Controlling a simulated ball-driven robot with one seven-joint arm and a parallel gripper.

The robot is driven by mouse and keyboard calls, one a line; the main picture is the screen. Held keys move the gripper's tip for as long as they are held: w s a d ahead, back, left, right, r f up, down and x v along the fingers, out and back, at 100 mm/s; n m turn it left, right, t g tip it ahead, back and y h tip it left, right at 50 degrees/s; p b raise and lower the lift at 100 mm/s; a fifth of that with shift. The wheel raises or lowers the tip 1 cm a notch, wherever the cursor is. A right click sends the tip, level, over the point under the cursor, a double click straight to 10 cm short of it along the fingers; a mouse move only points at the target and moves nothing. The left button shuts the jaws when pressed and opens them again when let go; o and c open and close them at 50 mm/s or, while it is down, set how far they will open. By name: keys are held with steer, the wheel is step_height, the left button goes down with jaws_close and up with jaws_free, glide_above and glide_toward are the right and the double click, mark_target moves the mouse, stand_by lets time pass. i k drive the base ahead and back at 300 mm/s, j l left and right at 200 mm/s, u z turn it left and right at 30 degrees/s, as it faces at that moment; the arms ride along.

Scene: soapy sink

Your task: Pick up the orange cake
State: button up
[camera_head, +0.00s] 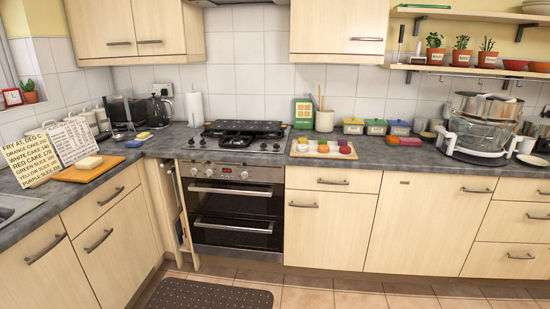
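A tray (297,154) lies on the counter to the right of the hob. Several small coloured pieces sit on it in white, red, yellow and orange tones. My gripper is not in view.
A gas hob (243,129) sits above a double oven (238,208). Signs listing cakes and slices (30,158) lean at the left behind a wooden board (74,176). Lidded pots (376,127) stand behind the tray. A glass cooker (476,137) stands right. Floor is largely clear.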

mark_target(322, 149)
steer(key=i, duration=1.1)
steer(key=i+u, duration=0.1)
steer(key=i, duration=0.95)
steer(key=i+l, duration=0.2)
steer(key=i, duration=0.9)
